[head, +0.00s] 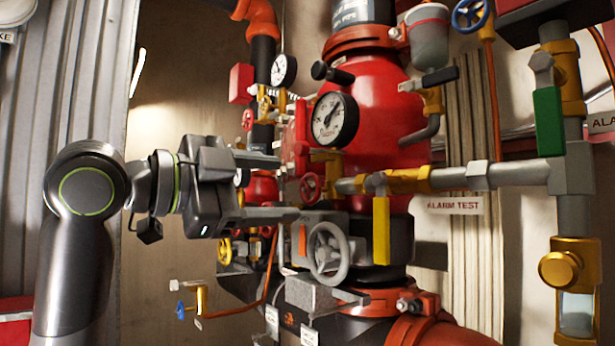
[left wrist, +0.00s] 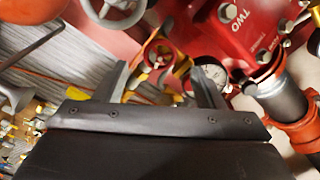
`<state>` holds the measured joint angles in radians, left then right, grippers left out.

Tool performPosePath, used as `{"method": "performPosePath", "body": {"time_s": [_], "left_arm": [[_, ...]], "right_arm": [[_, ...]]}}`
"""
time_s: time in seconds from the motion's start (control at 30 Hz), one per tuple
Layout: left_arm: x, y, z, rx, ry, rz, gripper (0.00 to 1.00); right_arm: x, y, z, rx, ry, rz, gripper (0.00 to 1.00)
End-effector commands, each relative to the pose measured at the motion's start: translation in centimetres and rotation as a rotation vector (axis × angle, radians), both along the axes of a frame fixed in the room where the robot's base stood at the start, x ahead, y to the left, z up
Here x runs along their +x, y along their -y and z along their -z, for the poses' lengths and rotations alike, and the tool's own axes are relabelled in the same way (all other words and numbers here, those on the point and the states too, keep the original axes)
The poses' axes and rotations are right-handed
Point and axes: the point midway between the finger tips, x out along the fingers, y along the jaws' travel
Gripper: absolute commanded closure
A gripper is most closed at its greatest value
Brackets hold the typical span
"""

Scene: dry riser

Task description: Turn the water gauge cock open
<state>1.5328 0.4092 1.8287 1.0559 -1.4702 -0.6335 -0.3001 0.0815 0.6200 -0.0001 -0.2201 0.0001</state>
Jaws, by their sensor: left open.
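My left gripper (head: 288,188) is open and points right toward the red valve body (head: 370,95). Its two fingers are apart, one above the other, with nothing clearly held. A small red handwheel (head: 311,187) shows just past the fingertips, beside brass fittings. A large round dial gauge (head: 335,118) and a smaller one (head: 283,70) are on the riser. I cannot tell which fitting is the water gauge cock. My right gripper is not in view.
A grey handwheel (head: 328,252) is below and right of the fingers. A yellow lever (head: 381,230) and a green lever (head: 548,121) are on the pipework at right. An orange tube (head: 262,270) hangs below the gripper. The wall behind my arm is clear.

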Motion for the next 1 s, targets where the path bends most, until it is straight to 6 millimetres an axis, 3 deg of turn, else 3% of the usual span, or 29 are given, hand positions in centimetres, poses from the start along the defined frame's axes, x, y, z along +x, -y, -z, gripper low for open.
{"method": "performPosePath", "body": {"time_s": [0.33, 0.77, 1.0], "left_arm": [[2.9, 4.1, -0.2, -0.001, -0.003, 0.003, 0.37], [3.5, 4.9, 0.0, -0.001, 0.000, -0.001, 0.37], [3.5, 4.9, 0.0, 0.000, 0.000, 0.000, 0.65]], "right_arm": [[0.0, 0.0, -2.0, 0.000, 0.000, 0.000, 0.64], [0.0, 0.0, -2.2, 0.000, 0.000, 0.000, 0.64], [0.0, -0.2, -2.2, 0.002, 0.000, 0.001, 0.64]]}}
